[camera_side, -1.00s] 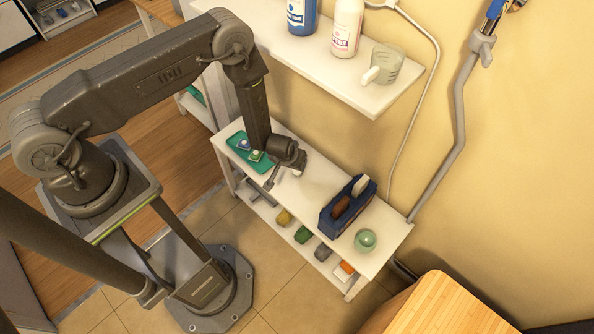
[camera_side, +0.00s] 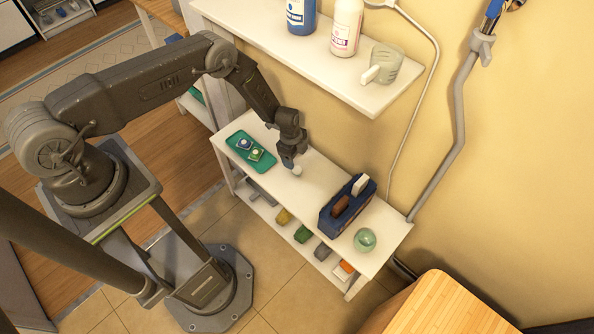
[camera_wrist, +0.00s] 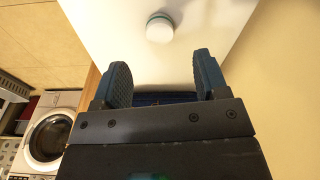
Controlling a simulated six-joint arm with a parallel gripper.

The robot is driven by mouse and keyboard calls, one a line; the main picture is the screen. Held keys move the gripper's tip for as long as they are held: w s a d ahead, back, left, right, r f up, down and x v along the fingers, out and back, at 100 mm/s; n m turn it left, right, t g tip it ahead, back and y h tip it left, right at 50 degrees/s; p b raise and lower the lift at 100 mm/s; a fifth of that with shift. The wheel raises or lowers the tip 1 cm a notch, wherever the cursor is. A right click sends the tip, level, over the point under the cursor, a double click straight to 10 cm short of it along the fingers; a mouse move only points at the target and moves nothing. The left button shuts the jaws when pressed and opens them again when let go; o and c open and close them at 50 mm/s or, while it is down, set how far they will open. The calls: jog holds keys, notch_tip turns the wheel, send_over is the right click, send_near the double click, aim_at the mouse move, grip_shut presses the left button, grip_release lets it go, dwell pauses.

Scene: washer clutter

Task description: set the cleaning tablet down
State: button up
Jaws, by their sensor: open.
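The cleaning tablet (camera_wrist: 159,28), a small round white piece with a blue-green patch, is on the white shelf top (camera_wrist: 185,70) in the wrist view. It lies beyond and between my fingertips, with no finger visibly touching it. In the side view a small white piece (camera_side: 297,171), which looks like the tablet, shows right beside my fingertips. My gripper (camera_wrist: 161,62) has its two blue fingers spread apart and nothing visible held between them. In the side view my gripper (camera_side: 288,165) points down close to the shelf; the exact gap to the tablet is hard to tell.
A green tray (camera_side: 236,140) with a blue and a green packet lies left of my gripper. A dark blue caddy (camera_side: 328,226) with brown and white items stands to the right, then a pale green glass ball (camera_side: 365,240). An upper shelf (camera_side: 345,91) with bottles overhangs behind.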

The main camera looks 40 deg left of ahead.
aim_at(297, 169)
jog(key=shift+d+f, duration=0.25)
jog(key=shift+f, duration=1.5)
jog(key=shift+d+f, duration=0.2)
jog(key=shift+f, duration=1.5)
jog(key=shift+c, duration=0.3)
jog(key=c, duration=1)
jog(key=shift+w+r, duration=0.1)
jog(key=shift+r, duration=0.75)
notch_tip(297, 169, up, 3)
jog(key=s+a+r, duration=0.1)
jog(key=a+r, duration=0.1)
jog(key=a, duration=0.1)
jog(key=s+a+r, duration=0.2)
jog(key=a, duration=0.2)
jog(key=s+a+r, duration=0.2)
jog(key=a, duration=0.1)
jog(key=shift+a+r, duration=0.2)
jog(key=shift+a, duration=0.15)
jog(key=shift+w+d+f, duration=0.1)
